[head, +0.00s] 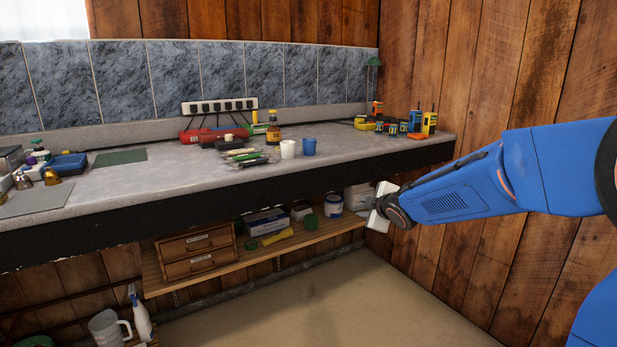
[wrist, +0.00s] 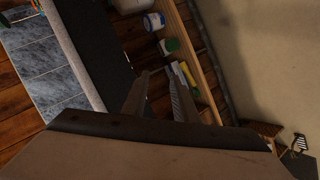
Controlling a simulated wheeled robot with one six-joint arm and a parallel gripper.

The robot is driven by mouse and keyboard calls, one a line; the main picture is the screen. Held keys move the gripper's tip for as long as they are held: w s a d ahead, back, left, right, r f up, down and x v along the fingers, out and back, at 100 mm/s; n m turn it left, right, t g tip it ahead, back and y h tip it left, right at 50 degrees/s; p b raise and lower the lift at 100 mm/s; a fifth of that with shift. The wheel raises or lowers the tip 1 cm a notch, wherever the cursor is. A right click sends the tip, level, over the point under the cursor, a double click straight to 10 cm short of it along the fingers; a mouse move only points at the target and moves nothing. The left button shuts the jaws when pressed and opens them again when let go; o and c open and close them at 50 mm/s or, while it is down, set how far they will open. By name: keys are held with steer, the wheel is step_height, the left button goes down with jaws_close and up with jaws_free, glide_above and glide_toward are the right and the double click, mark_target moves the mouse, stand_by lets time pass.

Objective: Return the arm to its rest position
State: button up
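My blue arm (head: 455,195) reaches in from the right edge in the head view. My gripper (head: 380,207) is at its end, in front of the bench's right part, near the front edge and level with the space above the lower shelf. In the wrist view the two fingers of my gripper (wrist: 159,76) stand apart with nothing between them, so it is open and empty. The fingertips are hard to make out in the head view.
The grey worktop (head: 210,185) bears a white cup (head: 287,149), a blue cup (head: 309,146) and several tools and bottles. The wooden shelf (head: 325,231) below holds a drawer box (head: 197,252) and a white tub (head: 333,206). The floor (head: 350,305) in front is clear.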

steer(key=s+d+m+g+h, duration=0.15)
steer(key=s+d+m, duration=0.35)
steer(key=s, duration=0.5)
steer(key=s+d+m+g+h, duration=0.15)
steer(key=s+d+m, duration=0.35)
steer(key=s, duration=0.6)
steer(key=s+f+m+g, duration=0.2)
steer(key=s+f, duration=0.1)
steer(key=s, duration=1)
steer(key=s+d+f+m+g, duration=0.1)
steer(key=s+f+m+g, duration=0.1)
steer(key=s, duration=1)
steer(key=shift+s+d+f+m, duration=0.35)
steer(key=shift+f+m, duration=0.25)
steer(key=shift+m, duration=0.2)
